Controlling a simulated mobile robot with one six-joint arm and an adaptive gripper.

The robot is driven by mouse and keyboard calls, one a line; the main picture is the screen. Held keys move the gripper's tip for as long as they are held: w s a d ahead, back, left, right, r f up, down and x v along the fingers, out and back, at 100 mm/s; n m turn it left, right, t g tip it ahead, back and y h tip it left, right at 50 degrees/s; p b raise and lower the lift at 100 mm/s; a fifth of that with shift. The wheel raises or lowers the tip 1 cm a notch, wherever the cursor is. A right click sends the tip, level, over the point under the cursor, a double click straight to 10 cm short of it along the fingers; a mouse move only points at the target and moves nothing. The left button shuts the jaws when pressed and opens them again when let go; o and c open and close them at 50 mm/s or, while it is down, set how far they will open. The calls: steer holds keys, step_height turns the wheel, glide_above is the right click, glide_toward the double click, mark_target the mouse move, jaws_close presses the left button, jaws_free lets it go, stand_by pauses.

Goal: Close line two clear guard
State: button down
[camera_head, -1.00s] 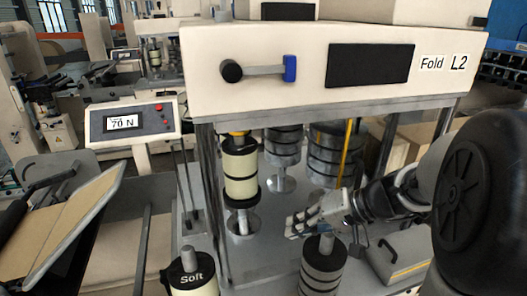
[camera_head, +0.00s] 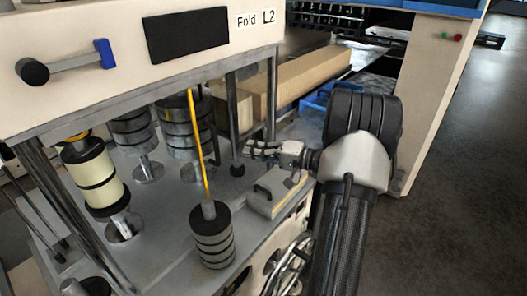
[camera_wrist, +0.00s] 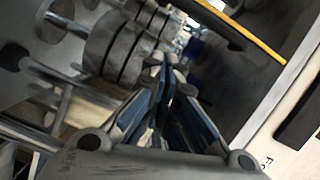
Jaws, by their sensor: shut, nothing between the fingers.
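The Fold L2 machine (camera_head: 120,70) stands at left with a cream header and an open bay of rollers. A thin yellow strip (camera_head: 199,145) hangs from under the header towards a dark banded roller; it may be the clear guard's edge, but no clear panel can be made out. A yellow-edged dark bar also shows in the wrist view (camera_wrist: 240,33). My gripper (camera_head: 252,148) is shut and empty at the bay's right side, right of the strip and above a grey block with a handle. In the wrist view my gripper's fingers (camera_wrist: 165,75) meet.
The grey handled block (camera_head: 276,192) sits on the deck below my gripper. Dark banded rollers (camera_head: 213,236) and a cream roller (camera_head: 92,178) stand on the deck. A cardboard-coloured box (camera_head: 300,75) lies behind. Floor at right is clear.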

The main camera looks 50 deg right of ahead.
steer(key=w+a+f, duration=0.1)
steer(key=w+a, duration=0.2)
steer(key=a, duration=0.2)
steer(key=shift+w+a+f, duration=0.15)
steer(key=shift+w+f, duration=0.05)
steer(key=shift+w, duration=0.1)
